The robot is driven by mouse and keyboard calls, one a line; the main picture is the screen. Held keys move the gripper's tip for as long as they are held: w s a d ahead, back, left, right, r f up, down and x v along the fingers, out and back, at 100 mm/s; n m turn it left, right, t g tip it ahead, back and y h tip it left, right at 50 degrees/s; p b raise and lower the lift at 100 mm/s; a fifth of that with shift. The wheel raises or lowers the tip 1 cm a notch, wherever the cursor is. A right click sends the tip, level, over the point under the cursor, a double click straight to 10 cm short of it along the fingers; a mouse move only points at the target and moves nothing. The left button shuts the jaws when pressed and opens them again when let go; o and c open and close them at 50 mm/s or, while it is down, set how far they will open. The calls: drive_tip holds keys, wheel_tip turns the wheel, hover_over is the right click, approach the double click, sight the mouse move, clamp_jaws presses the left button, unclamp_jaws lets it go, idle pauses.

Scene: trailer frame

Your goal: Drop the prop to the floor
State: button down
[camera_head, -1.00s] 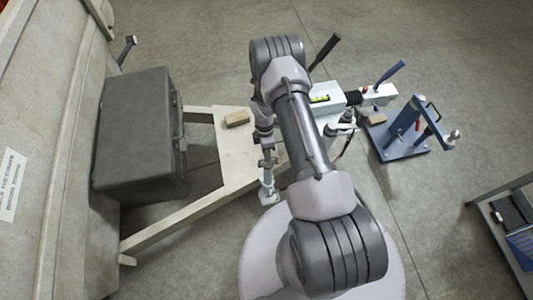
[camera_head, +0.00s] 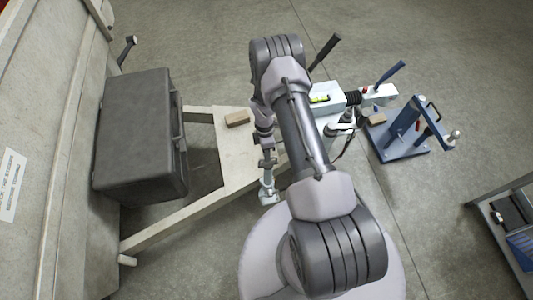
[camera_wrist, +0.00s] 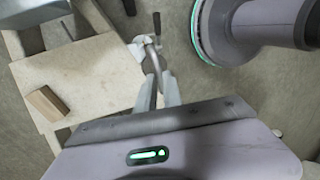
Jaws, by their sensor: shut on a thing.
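The prop (camera_head: 268,186) looks like a pale metal leg with a foot, beside the trailer's pale drawbar frame. Its length is partly hidden by my arm. My gripper (camera_head: 267,159) is at its upper part in the head view, small and partly covered by the wrist. In the wrist view my gripper (camera_wrist: 160,88) has its two grey fingers closed around a thin grey metal handle (camera_wrist: 151,55), which seems to belong to the prop. Whether the foot touches the floor cannot be told.
A dark grey box (camera_head: 138,140) stands on the left of the frame (camera_head: 230,160). A wooden block (camera_head: 237,118) lies on the frame's plate. A blue stand (camera_head: 405,135) is on the right, and a shelf cart (camera_head: 510,215) at the right edge. Open floor lies between them.

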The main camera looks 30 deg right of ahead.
idle(0.5)
wheel_tip(320, 180, down, 5)
drive_tip(key=b, duration=0.4)
drive_tip(key=shift+f, duration=0.15)
drive_tip(key=shift+r, duration=0.2)
drive_tip(key=c, duration=1.5)
unclamp_jaws()
drive_tip(key=w+r+p, duration=0.3)
drive_tip(key=r+p, duration=0.3)
drive_tip(key=r, duration=1.1)
drive_tip(key=shift+w+d, duration=0.15)
drive_tip(key=shift+d, duration=0.3)
